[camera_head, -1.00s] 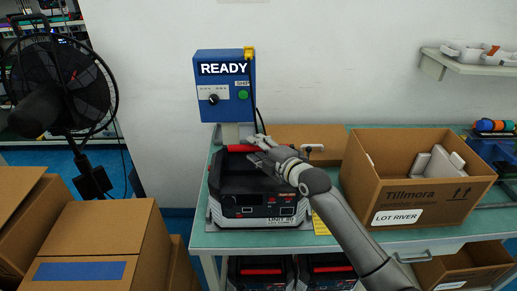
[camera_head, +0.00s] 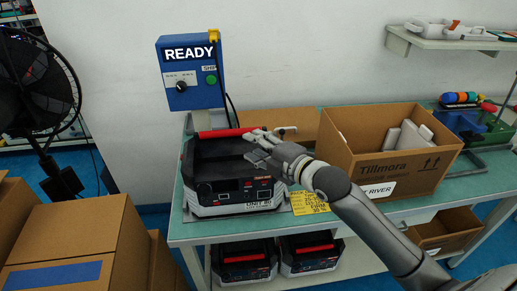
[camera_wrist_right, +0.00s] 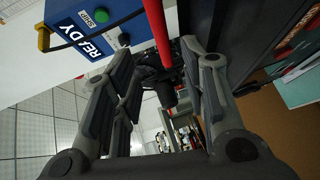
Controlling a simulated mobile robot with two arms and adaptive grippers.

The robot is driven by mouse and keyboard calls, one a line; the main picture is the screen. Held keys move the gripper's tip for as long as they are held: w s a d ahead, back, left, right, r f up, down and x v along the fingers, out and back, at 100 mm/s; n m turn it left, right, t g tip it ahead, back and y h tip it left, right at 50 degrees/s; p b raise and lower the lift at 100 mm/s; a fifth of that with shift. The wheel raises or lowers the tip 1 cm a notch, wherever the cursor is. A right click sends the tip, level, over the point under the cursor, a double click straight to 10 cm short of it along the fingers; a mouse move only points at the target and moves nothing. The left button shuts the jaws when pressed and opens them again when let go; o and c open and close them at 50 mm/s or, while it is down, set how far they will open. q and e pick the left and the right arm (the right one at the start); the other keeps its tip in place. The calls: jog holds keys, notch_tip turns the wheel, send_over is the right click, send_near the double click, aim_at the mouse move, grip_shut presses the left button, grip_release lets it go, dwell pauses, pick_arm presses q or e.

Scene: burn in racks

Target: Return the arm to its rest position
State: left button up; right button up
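My right gripper (camera_head: 258,148) hangs over the right part of the black and white Unit 80 (camera_head: 236,196) on the table, close to its red handle bar (camera_head: 225,132). In the wrist view my right gripper (camera_wrist_right: 160,75) has its two fingers spread apart. The red bar (camera_wrist_right: 157,35) shows between and beyond them, and nothing is seen clamped. Whether a finger touches the unit cannot be told. My right arm reaches in from the lower right. My left gripper is not in view.
An open cardboard box (camera_head: 378,163) with white items stands close to the right of my forearm. A blue READY control box (camera_head: 190,72) with a cable rises behind the unit. Two more units (camera_head: 245,262) sit on the lower shelf. A fan (camera_head: 35,75) and cartons stand left.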

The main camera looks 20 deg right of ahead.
jog(key=shift+s, duration=0.3)
